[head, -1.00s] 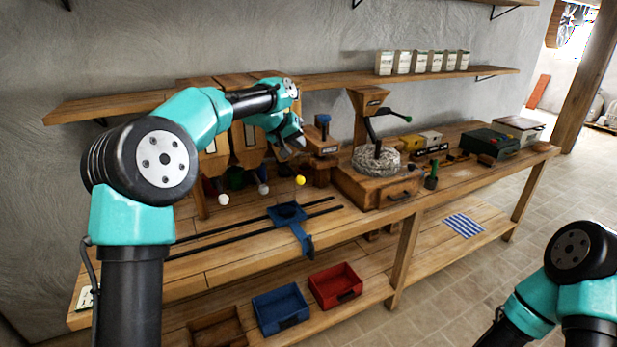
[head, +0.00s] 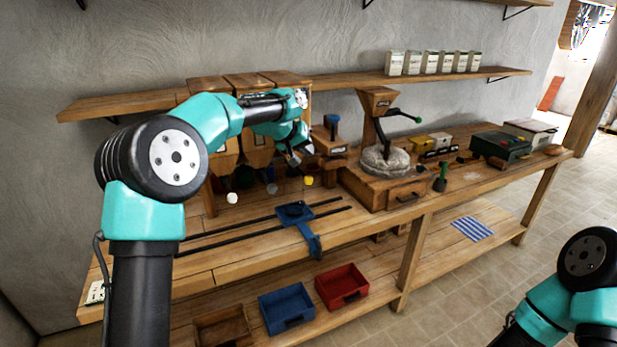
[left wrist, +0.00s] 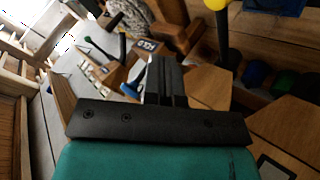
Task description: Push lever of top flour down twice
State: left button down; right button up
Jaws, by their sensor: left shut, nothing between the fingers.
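Three wooden flour hoppers (head: 255,140) stand side by side at the left of the bench, partly behind my left arm. Below them are lever knobs: a white one (head: 232,198), a dim one (head: 271,188) and a yellow one (head: 309,181). The hopper labels cannot be read, so I cannot tell which is top flour. My left gripper (head: 294,160) is shut and empty, in front of the right hopper and above the yellow knob. In the left wrist view its fingers (left wrist: 166,80) are apart from the yellow knob (left wrist: 215,4) and its dark lever. My right gripper is out of view.
A blue carriage (head: 297,213) sits on dark rails in front of the hoppers. A stone mill (head: 382,160) with a green-knobbed crank stands to the right. Blue (head: 287,305) and red (head: 341,287) bins are on the lower shelf. The wall shelf (head: 345,80) runs behind.

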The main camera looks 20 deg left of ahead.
aim_at(299, 170)
pick_arm(q)
jog(key=shift+f, duration=2.5)
jog(key=shift+f, duration=0.15)
jog(key=shift+f, duration=0.25)
